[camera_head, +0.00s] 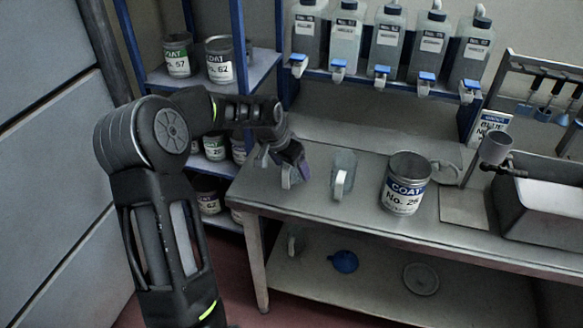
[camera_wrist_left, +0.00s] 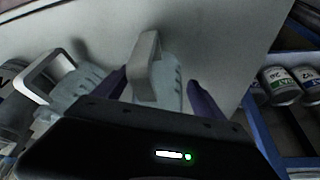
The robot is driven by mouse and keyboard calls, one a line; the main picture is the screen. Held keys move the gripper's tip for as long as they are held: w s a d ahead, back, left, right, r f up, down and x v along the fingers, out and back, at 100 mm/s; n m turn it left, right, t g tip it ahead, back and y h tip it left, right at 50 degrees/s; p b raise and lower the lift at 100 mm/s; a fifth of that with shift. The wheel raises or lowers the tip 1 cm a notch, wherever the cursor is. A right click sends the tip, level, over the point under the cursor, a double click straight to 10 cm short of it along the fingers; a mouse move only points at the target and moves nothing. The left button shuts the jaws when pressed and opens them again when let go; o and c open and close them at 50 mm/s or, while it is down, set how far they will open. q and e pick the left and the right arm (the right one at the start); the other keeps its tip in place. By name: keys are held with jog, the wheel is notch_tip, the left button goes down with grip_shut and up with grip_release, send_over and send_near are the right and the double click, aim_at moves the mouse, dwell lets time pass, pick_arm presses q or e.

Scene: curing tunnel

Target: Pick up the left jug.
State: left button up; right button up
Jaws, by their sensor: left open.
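The left jug (camera_head: 287,178) stands on the bench, a clear jug with a pale grey handle, mostly hidden behind my left gripper (camera_head: 291,160) in the head view. In the left wrist view the left jug (camera_wrist_left: 169,87) lies between the two purple fingers of my left gripper (camera_wrist_left: 160,92), with its handle facing the camera. The fingers are open, one on each side of it; I cannot tell whether they touch it. A second clear jug (camera_head: 343,176) stands to the right, and it also shows in the left wrist view (camera_wrist_left: 84,82). My right gripper is not in view.
A coat can (camera_head: 405,190) stands right of the second jug on the bench (camera_head: 310,200). Several dispensers (camera_head: 388,45) with blue taps line the back. A blue-framed shelf (camera_head: 262,62) with cans is at the left. A sink (camera_head: 540,215) is at the right.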

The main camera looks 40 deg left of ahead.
pick_arm(q)
jog(key=shift+c, duration=0.5)
jog(key=c, duration=1.4)
